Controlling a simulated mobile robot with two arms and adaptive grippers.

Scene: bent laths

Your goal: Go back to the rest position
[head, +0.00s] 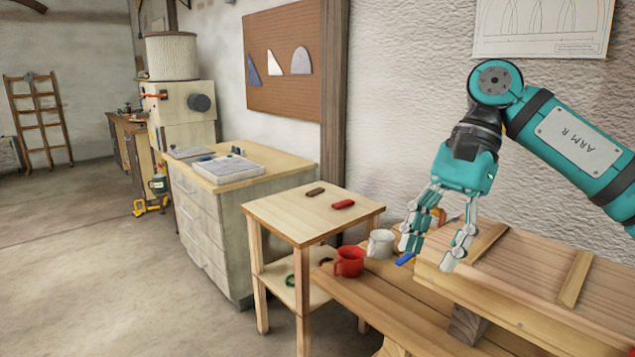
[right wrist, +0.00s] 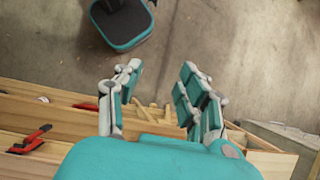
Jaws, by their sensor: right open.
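My right gripper (head: 436,252) hangs at the right of the head view, fingers pointing down and spread apart, with nothing between them. It is over the left end of a wooden box or bench top (head: 530,275). A blue object (head: 405,259) shows just below its left fingers; whether they touch I cannot tell. In the right wrist view the open fingers (right wrist: 155,100) point toward the floor, with wooden pieces behind them. My left gripper is in neither view.
A small wooden table (head: 310,212) holds a dark and a red item. A red mug (head: 349,262) and a white mug (head: 381,243) stand on the bench left of the gripper. A drawer cabinet (head: 210,230) stands behind.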

